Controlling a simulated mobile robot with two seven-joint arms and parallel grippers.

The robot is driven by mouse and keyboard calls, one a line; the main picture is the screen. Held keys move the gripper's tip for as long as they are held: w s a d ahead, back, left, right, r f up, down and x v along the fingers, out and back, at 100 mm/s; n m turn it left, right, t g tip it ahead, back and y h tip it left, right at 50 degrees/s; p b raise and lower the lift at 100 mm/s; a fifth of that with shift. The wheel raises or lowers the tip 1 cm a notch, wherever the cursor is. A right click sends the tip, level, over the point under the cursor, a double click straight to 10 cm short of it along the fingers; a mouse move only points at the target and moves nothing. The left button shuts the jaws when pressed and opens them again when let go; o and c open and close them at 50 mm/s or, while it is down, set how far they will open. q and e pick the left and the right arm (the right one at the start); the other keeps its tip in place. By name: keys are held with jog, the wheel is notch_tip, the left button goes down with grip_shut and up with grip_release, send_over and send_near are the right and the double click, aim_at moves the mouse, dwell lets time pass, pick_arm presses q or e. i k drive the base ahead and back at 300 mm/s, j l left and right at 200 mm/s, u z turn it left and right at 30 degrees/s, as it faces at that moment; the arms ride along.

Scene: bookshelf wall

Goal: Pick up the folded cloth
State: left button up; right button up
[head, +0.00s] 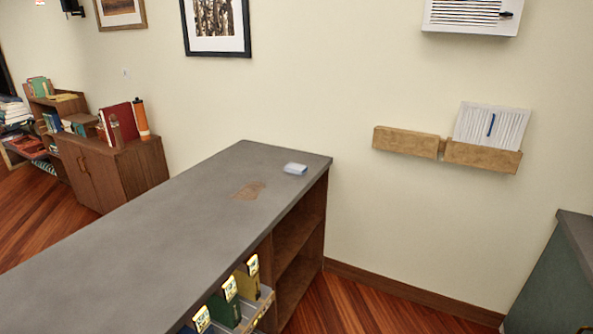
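A small pale blue-white folded item, which looks like the folded cloth (295,169), lies flat on the grey counter top (170,230) near its far right corner. A brown patch (249,190) is on the counter just left of and nearer than the cloth; I cannot tell whether it is a stain or a flat object. Neither of my grippers shows in the head view. Nothing touches or covers the cloth.
The counter's right side has open shelves (297,237) and a rack with upright books (230,303). A wooden wall holder (408,142) hangs at right. A dark counter (560,270) stands far right. Wooden floor (370,306) is clear between. A cabinet (125,170) stands back left.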

aim_at(295, 168)
jog(key=i+l, duration=0.25)
jog(key=i, duration=0.25)
jog(key=i+l, duration=0.25)
jog(key=i, duration=0.2)
jog(key=i+l+z, duration=0.1)
jog(key=i+l, duration=0.15)
jog(key=i, duration=0.25)
